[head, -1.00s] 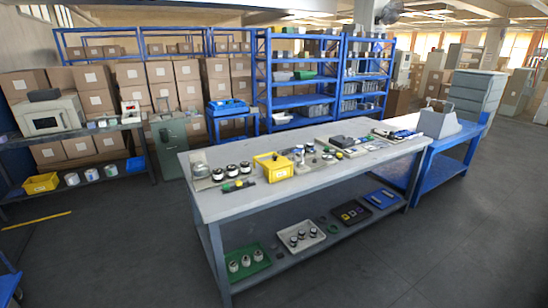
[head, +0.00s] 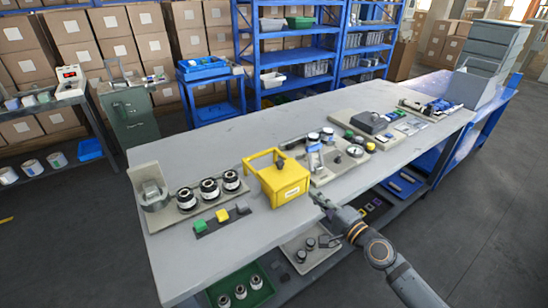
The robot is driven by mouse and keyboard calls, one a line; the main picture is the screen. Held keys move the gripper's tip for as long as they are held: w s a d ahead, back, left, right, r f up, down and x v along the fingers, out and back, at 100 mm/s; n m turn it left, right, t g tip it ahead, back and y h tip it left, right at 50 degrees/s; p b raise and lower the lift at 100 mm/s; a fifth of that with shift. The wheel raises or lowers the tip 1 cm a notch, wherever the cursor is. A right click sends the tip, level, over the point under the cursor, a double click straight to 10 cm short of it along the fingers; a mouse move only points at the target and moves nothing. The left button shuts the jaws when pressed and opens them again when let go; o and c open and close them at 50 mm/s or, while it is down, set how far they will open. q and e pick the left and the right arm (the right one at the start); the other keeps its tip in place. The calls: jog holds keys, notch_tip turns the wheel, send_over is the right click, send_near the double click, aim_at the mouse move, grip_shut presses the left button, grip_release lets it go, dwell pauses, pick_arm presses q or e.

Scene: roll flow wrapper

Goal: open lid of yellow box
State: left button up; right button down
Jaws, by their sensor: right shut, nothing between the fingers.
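The yellow box (head: 284,187) stands on the grey table near its front edge. I cannot tell whether that frame is part of the lid. My right gripper (head: 319,199) is shut and empty, just right of the box near the table's front edge; a small gap seems to separate them. My left gripper is not in view.
Several dark-and-white rolls (head: 209,189) on a base stand left of the box, with a green-and-yellow button strip (head: 222,218) in front. A metal fixture (head: 151,188) is at the far left. Devices (head: 340,158) crowd the right. The back left of the table (head: 220,145) is clear.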

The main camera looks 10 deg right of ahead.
jog(key=p, duration=0.3)
send_near(283, 166)
jog(key=x, duration=0.5)
jog(key=shift+w+a+r, duration=0.1)
jog(key=shift+w+a, duration=0.05)
jog(key=shift+w, duration=0.2)
jog(key=shift+w+a, duration=0.15)
jog(key=shift+w, duration=0.2)
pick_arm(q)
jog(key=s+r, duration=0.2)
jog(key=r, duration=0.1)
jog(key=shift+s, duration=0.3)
pick_arm(e)
jog(key=shift+w, duration=0.15)
